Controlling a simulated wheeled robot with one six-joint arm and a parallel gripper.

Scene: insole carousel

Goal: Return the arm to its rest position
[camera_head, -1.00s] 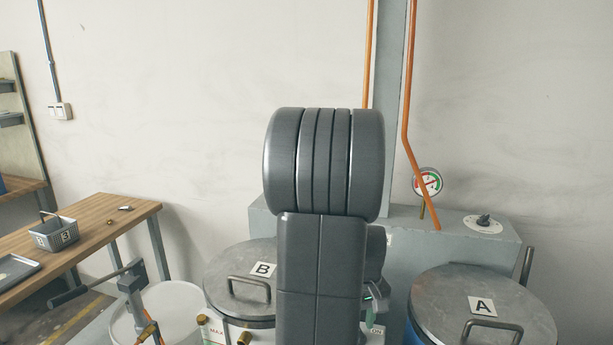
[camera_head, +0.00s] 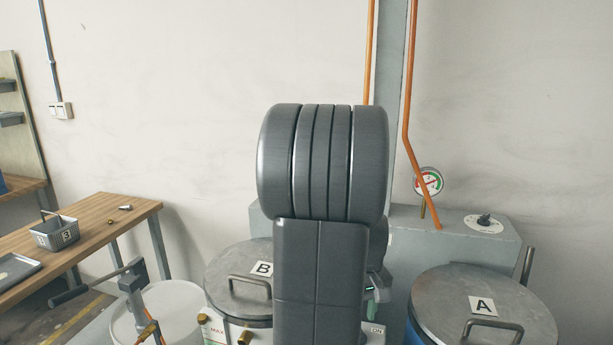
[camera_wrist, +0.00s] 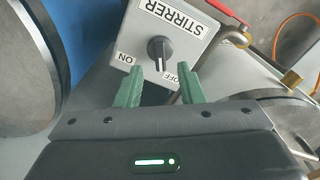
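My gripper (camera_wrist: 158,87) shows in the wrist view with two green fingers spread apart and nothing between them. Beyond the fingertips is a grey box labelled STIRRER (camera_wrist: 187,30) with a black knob (camera_wrist: 159,52) between the ON and OFF marks. The fingers look apart from the knob, though the exact distance cannot be told. In the head view my arm stands in the middle and hides most of the gripper and the stirrer box.
A lidded drum marked B (camera_head: 222,284) stands behind my arm, and a blue drum marked A (camera_head: 450,285) stands at right. A pressure gauge (camera_head: 429,181) and orange pipe (camera_head: 405,100) are behind. A wooden table (camera_head: 100,212) with a grey basket (camera_head: 48,240) is at left.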

